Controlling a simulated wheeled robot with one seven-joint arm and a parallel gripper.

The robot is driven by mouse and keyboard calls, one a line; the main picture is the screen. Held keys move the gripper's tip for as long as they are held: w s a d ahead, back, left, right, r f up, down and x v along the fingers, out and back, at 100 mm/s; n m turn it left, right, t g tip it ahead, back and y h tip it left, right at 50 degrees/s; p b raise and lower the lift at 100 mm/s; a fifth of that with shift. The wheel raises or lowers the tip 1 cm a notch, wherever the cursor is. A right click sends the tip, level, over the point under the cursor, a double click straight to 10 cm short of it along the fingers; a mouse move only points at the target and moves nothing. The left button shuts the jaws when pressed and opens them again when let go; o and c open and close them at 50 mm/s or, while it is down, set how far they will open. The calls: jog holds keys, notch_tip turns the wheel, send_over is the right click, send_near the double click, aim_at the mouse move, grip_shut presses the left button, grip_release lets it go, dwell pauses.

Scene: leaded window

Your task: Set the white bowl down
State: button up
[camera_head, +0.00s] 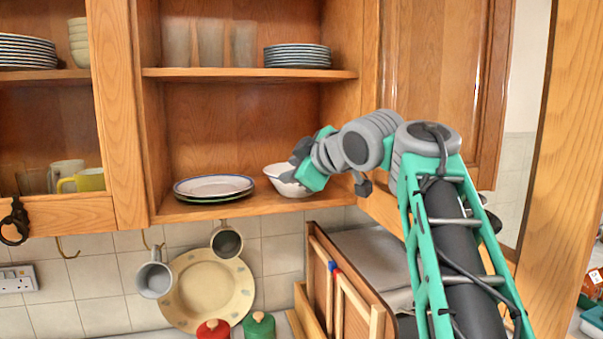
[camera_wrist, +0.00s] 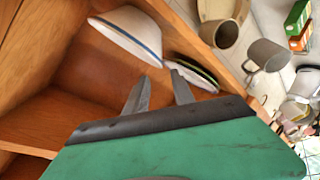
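The white bowl (camera_head: 288,184) with a blue rim line is upright at the lower cupboard shelf (camera_head: 240,207), right of a small stack of plates (camera_head: 213,187). Its base looks to be on the shelf board. In the wrist view the bowl (camera_wrist: 124,36) lies beyond the fingertips, towards the upper left, and does not sit between them. My gripper (camera_head: 303,172) is beside the bowl's right side in the head view and hides part of it. In the wrist view my gripper's two fingers (camera_wrist: 160,78) stand apart with nothing between them. Whether one finger touches the bowl's rim is unclear.
The upper shelf (camera_head: 200,73) holds glasses and stacked plates (camera_head: 297,56). The cupboard's right side wall is close to my gripper. Mugs (camera_head: 155,276) hang below the shelf. An open wooden door (camera_head: 440,80) stands behind my arm.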

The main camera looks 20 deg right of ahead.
jog(key=v, duration=0.5)
jog(key=s+a+f+m+g+h, duration=0.1)
jog(key=s+a+f+m+g, duration=0.2)
jog(key=f, duration=0.8)
jog(key=s+a+f+m+g+h, duration=0.1)
jog(key=s+a+f+m, duration=0.2)
jog(key=f, duration=0.8)
jog(key=s+d+f+m+g, duration=0.1)
jog(key=s+f+m+g, duration=0.1)
jog(key=s+f, duration=0.5)
jog(key=s+d+f+m+g+h, duration=0.1)
jog(key=s+f+m, duration=0.3)
jog(key=f, duration=0.9)
jog(key=s+g, duration=0.1)
jog(key=s, duration=0.2)
jog(key=shift+s+g, duration=0.3)
jog(key=shift+g, duration=0.1)
